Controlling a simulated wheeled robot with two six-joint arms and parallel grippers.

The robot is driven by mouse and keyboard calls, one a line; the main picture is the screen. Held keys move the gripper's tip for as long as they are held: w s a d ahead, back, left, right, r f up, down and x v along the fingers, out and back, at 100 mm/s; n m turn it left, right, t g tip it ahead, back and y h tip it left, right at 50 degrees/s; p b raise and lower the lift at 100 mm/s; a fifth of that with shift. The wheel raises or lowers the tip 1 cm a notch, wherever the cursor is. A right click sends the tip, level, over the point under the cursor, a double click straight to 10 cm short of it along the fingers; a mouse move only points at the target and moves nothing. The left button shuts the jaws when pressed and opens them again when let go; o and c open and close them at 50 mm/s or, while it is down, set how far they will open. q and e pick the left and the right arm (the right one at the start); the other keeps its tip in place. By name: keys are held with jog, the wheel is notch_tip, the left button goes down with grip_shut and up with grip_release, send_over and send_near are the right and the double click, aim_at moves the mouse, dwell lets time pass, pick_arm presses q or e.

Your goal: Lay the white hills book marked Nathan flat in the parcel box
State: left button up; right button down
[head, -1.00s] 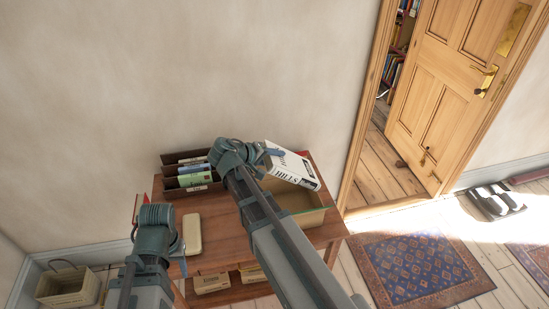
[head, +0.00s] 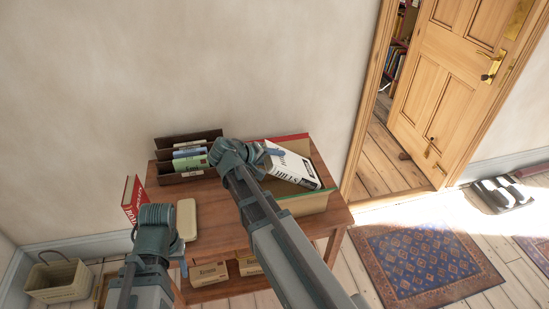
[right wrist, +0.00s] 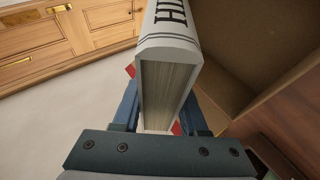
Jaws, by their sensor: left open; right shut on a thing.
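The white book (head: 291,168), with dark lettering on its spine, is held by my right gripper (head: 272,152) over the parcel box (head: 306,204) on the wooden table. The book is tilted. In the right wrist view the white book (right wrist: 168,75) sits between the two blue fingers, its page edges facing me and the letters "HI" readable. The cardboard box (right wrist: 255,45) is just right of it there. My left gripper (head: 184,266) is open and empty at the table's front left; its fingers are mostly hidden by the wrist.
A dark sorter (head: 180,142) with several books stands at the table's back left. A red book (head: 131,196) stands at the left edge, beside a cream case (head: 187,220). Labelled boxes (head: 209,273) sit on the shelf below.

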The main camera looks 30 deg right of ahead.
notch_tip(320, 180, down, 6)
jog(key=b, duration=0.5)
jog(key=shift+c, duration=1.8)
grip_release()
jog(key=shift+r, duration=0.1)
jog(key=w+a+r+p, duration=0.1)
jog(key=a+r+p, duration=0.6)
jog(key=shift+w+r, duration=0.2)
jog(key=shift+w, duration=0.1)
dwell(0.6)
